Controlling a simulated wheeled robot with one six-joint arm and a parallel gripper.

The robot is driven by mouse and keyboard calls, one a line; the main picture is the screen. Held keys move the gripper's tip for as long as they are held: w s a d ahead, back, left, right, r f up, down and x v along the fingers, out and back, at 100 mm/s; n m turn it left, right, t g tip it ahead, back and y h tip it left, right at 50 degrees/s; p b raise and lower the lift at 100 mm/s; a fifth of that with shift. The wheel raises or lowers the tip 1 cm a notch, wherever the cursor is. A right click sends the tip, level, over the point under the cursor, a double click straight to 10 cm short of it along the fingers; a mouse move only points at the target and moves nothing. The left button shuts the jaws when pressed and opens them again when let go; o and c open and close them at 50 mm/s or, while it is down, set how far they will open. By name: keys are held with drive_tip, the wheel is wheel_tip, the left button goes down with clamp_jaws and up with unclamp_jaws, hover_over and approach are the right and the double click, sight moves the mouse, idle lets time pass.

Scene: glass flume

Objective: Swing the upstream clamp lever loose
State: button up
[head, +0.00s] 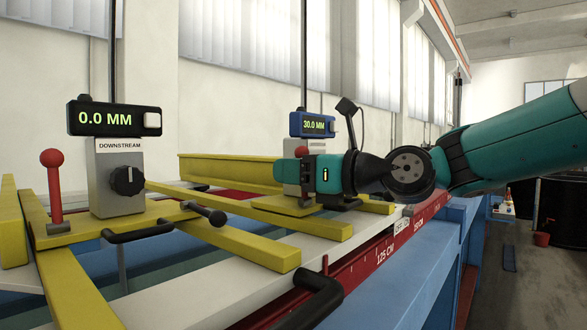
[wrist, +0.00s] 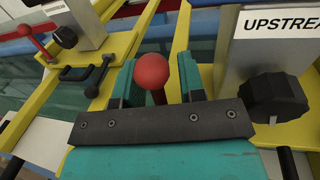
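The upstream clamp lever has a red ball knob (wrist: 152,72), which stands between my gripper's two teal fingers in the wrist view. My gripper (wrist: 158,78) is open around the knob, with a visible gap on the right side. The lever's shaft is mostly hidden behind the dark gripper bar. In the head view, my gripper (head: 296,170) is at the upstream carriage, hiding most of its lever. The block labelled UPSTREAM (wrist: 270,48) stands right of my gripper in the wrist view, with a black knob (wrist: 272,97).
The downstream carriage stands at left with its own upright red lever (head: 53,185), a gauge (head: 114,119) reading 0.0 MM and a black dial (head: 127,181). Yellow beams (head: 235,238) and black handles (head: 151,230) lie between the carriages. A red ruler rail (head: 370,265) runs along the near side.

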clamp_jaws()
drive_tip(key=b, duration=0.1)
drive_tip(key=y+b, duration=0.1)
drive_tip(key=b, duration=0.1)
drive_tip(key=shift+s+d+f+t, duration=0.15)
drive_tip(key=shift+s+d+t, duration=0.1)
drive_tip(key=shift+d+t, duration=0.05)
drive_tip(key=shift+s+d+r+n+t+y+b, duration=0.2)
drive_tip(key=shift+r+n+t+y+b, duration=0.15)
drive_tip(key=shift+y+b, duration=0.35)
drive_tip(key=shift+r, duration=0.25)
drive_tip(key=shift+s, duration=0.1)
drive_tip(key=shift+o, duration=0.4)
unclamp_jaws()
drive_tip(key=shift+f, duration=0.15)
